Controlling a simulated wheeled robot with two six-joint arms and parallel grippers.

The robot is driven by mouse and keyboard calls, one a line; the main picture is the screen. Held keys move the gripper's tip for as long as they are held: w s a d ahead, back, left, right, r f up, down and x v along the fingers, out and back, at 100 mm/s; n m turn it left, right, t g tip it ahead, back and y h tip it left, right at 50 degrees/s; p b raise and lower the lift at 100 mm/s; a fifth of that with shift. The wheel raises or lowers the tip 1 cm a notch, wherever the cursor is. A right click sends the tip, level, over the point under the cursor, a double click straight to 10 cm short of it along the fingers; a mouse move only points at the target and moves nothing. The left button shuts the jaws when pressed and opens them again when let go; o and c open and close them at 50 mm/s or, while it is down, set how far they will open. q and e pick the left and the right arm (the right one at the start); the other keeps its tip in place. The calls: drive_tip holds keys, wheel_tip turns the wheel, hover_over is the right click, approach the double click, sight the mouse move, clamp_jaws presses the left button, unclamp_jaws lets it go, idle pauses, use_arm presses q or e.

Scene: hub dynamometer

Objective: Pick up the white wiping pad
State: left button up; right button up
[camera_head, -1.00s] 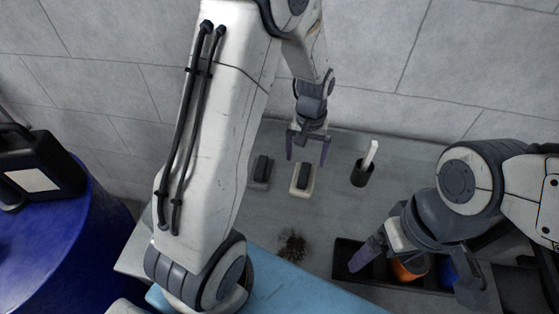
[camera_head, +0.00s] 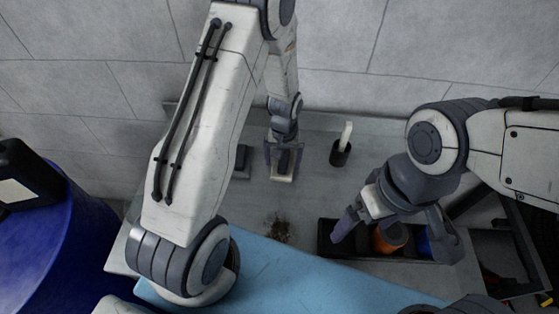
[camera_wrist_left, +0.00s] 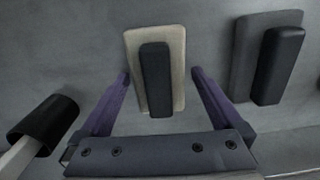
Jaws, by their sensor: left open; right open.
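The white wiping pad (camera_head: 282,179) is an off-white block with a dark handle on top, lying on the grey bench. It also shows in the left wrist view (camera_wrist_left: 180,65). My left gripper (camera_head: 284,163) is open over it. In the left wrist view its two purple fingers (camera_wrist_left: 160,74) lie on either side of the pad, with gaps between. Whether they are down at pad height is hard to tell. My right gripper (camera_head: 393,232) is open and empty over a black tray.
A dark grey pad with a black handle (camera_head: 241,163) lies just left of the white pad. A black cup (camera_head: 340,156) holding a white-handled tool stands to the right. The black tray (camera_head: 325,237) holds orange and blue items. A dark debris patch (camera_head: 278,230) and blue mat (camera_head: 290,270) lie nearer.

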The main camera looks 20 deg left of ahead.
sight(285, 159)
use_arm(q)
drive_tip(key=c, duration=1.2)
drive_tip(key=shift+r, duration=0.45)
drive_tip(key=r, duration=0.2)
drive_tip(key=r+b, duration=0.1)
drive_tip(key=shift+s+d+r, duration=0.1)
drive_tip(key=shift+d+r, duration=0.15)
drive_tip(key=shift+d, duration=0.05)
drive_tip(key=s+d+r, duration=0.2)
drive_tip(key=d, duration=0.1)
drive_tip(key=s+d+r+b, duration=0.1)
drive_tip(key=s+d+r, duration=0.1)
drive_tip(key=d, duration=0.1)
drive_tip(key=s+d+r, duration=0.2)
drive_tip(key=d, duration=0.1)
drive_tip(key=shift+d+r+b, duration=0.2)
drive_tip(key=shift+r+b, duration=0.1)
